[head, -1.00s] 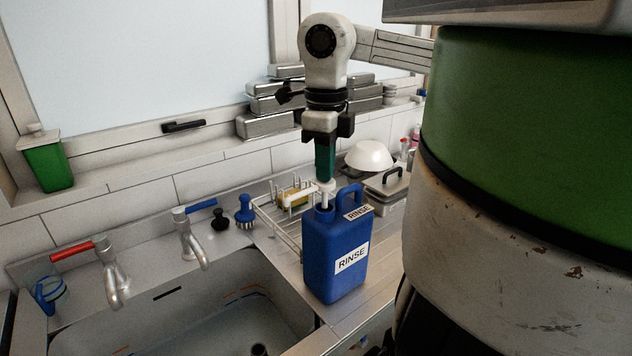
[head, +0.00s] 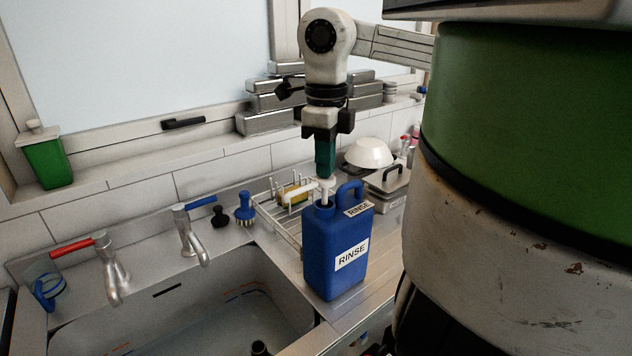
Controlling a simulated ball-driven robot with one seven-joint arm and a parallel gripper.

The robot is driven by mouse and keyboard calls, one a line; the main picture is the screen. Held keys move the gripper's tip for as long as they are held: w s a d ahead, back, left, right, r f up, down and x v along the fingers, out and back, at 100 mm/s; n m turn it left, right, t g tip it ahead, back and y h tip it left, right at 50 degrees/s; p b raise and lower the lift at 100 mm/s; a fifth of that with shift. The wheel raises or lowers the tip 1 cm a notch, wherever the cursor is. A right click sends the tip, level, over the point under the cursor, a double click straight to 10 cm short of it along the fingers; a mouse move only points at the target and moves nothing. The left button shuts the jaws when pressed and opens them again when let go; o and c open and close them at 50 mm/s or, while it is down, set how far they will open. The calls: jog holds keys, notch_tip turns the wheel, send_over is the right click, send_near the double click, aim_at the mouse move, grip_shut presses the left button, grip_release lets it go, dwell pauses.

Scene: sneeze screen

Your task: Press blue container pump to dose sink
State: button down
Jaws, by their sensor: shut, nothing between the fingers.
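The blue container (head: 333,265) with RINSE labels stands upright on the steel drainboard, at the right edge of the sink (head: 225,310). Its white pump (head: 326,187) rises from the neck, with the spout pointing left. My gripper (head: 325,172) is shut and points down directly above the pump. The green fingertips appear to touch the top of the pump head; the exact contact is hard to tell. The pump stem shows between the head and the container neck. No liquid is visible at the spout.
A wire rack (head: 290,215) with a yellow sponge stands behind the container. A white bowl (head: 369,154) and lidded steel pan (head: 388,187) are to its right. Red-handled (head: 112,270) and blue-handled (head: 190,240) taps and a blue brush (head: 245,210) line the sink's back edge.

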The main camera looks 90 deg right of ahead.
jog(key=shift+f+b, duration=1.25)
jog(key=shift+f, duration=0.1)
jog(key=shift+r, duration=0.15)
dwell(1.3)
jog(key=shift+r+p, duration=0.7)
jog(key=shift+r, duration=0.75)
jog(key=shift+r+p, duration=1.45)
jog(key=shift+r, duration=1.1)
